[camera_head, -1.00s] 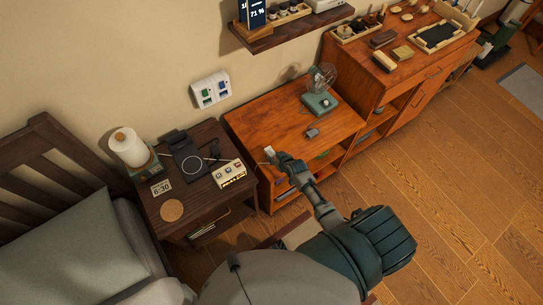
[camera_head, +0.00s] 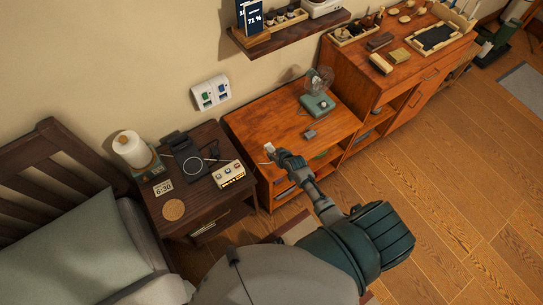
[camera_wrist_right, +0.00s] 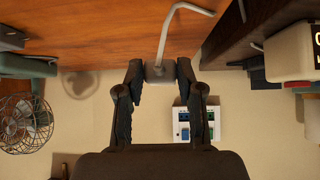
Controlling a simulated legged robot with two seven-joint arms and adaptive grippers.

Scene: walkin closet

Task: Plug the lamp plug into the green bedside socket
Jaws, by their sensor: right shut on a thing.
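My right gripper (camera_head: 277,154) is shut on the small lamp plug (camera_head: 269,148), above the front left part of the orange wooden cabinet. In the right wrist view the grey plug (camera_wrist_right: 159,73) sits between the two fingertips (camera_wrist_right: 160,74), with a pale cable running off it. The white wall socket panel (camera_head: 197,99) is on the wall behind the furniture, with the green socket (camera_head: 206,97) at left and a blue one at right. The plug is well apart from it. The panel also shows beyond the right finger in the wrist view (camera_wrist_right: 195,110). My left gripper is out of view.
A dark nightstand (camera_head: 190,205) holds a white roll, a black charger, a clock and a button box (camera_head: 229,173). The orange cabinet (camera_head: 262,125) holds a teal fan (camera_head: 318,104) and a small grey block (camera_head: 310,134). A wall shelf (camera_head: 292,37) juts out above.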

